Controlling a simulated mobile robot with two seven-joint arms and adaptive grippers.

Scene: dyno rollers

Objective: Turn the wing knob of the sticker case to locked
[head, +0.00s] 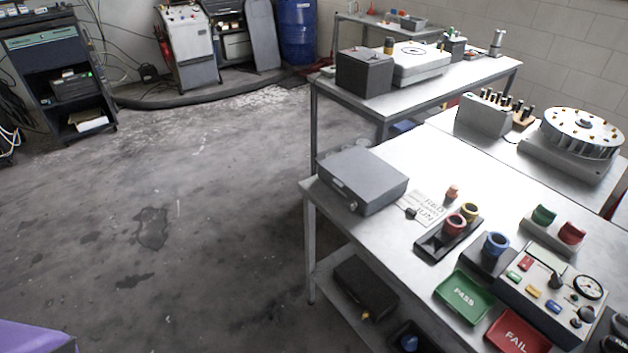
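A grey closed box (362,178), which looks like the sticker case, sits at the near left corner of the steel table (400,240). A small dark knob (352,206) shows low on its front face. The knob is too small to tell its wing direction or any lock marking. Neither of my grippers is in view.
Right of the box lie a printed card (430,207), a black holder with rings (450,232), a green PASS tray (464,297), a red FAIL tray (517,332) and a gauge panel (545,290). Floor left of the table is open.

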